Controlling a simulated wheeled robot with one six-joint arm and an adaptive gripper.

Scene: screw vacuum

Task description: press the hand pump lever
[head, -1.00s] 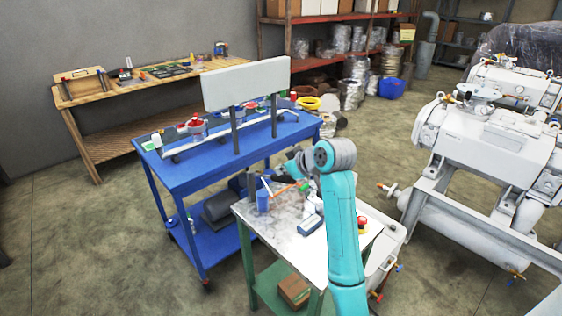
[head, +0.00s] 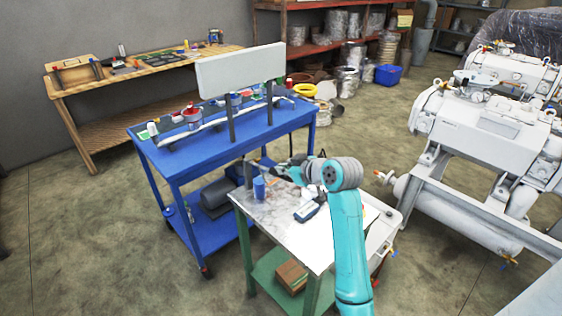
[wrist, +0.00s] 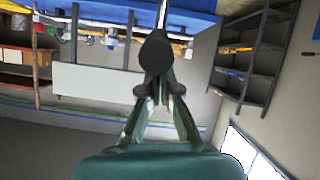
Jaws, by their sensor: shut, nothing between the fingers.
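My gripper (head: 280,172) is at the end of my teal arm, over the back edge of the small green-legged table (head: 330,240). In the wrist view my gripper (wrist: 156,88) is shut, with a dark rounded shape (wrist: 156,52) in front of its tips; I cannot tell what that shape is or whether it touches. A blue cylinder (head: 259,188) stands on the table just below and left of my gripper. I cannot pick out the hand pump lever for certain; my gripper and arm cover part of the tabletop.
A blue cart (head: 180,178) with pipework and a white panel (head: 240,78) stands behind and left of the table. A blue and white device (head: 308,211) lies on the tabletop. Large white pump machinery (head: 480,140) is at right. Floor at front left is clear.

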